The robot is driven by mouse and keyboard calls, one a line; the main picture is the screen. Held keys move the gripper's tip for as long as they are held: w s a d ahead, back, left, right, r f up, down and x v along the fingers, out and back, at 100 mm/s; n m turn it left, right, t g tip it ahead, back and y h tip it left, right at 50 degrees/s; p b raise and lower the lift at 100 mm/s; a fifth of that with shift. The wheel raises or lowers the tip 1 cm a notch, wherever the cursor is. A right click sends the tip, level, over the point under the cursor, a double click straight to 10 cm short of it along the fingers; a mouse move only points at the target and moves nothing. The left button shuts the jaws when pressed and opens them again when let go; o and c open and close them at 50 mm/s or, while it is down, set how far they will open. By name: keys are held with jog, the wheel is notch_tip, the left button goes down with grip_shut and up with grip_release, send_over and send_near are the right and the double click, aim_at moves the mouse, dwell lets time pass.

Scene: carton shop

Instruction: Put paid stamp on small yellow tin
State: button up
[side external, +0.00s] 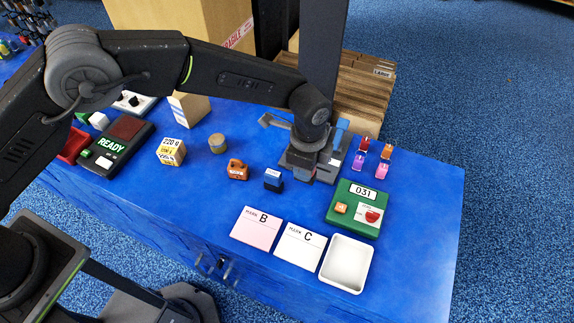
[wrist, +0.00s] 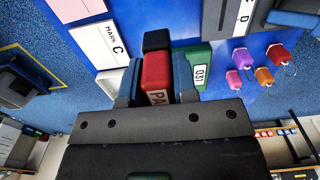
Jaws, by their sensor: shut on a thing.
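My gripper (side external: 304,168) points down over the blue table, near its middle right. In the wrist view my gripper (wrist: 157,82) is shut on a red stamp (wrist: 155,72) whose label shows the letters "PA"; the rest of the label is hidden. In the side view the stamp is hidden by my gripper. A small round yellowish tin (side external: 217,143) stands upright on the table, left of my gripper and apart from it. The tin is not visible in the wrist view.
An orange stamp (side external: 237,170) and a dark blue one (side external: 273,180) stand between tin and gripper. A green box (side external: 355,208), white tray (side external: 346,262), cards B (side external: 257,228) and C (side external: 300,247), and several coloured tags (side external: 382,170) lie nearby.

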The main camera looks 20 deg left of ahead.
jog(key=shift+r, duration=0.25)
jog(key=shift+w+a+r, duration=0.1)
jog(key=shift+w+a, duration=0.05)
jog(key=shift+a, duration=0.15)
jog(key=w+a+r, duration=0.2)
jog(key=w+a, duration=0.1)
jog(key=a, duration=0.7)
jog(key=w+a+r, duration=0.1)
jog(key=w+a, duration=0.1)
jog(key=a, duration=0.9)
jog(key=s+a+r, duration=0.1)
jog(key=s+a, duration=0.1)
jog(key=a, duration=0.6)
jog(key=s+a+r, duration=0.1)
jog(key=s+a, duration=0.1)
jog(key=a, duration=0.7)
send_over(216, 139)
notch_tip(216, 139, down, 7)
jog(key=shift+r, duration=0.1)
jog(key=shift+f, duration=2)
jog(key=shift+f, duration=0.15)
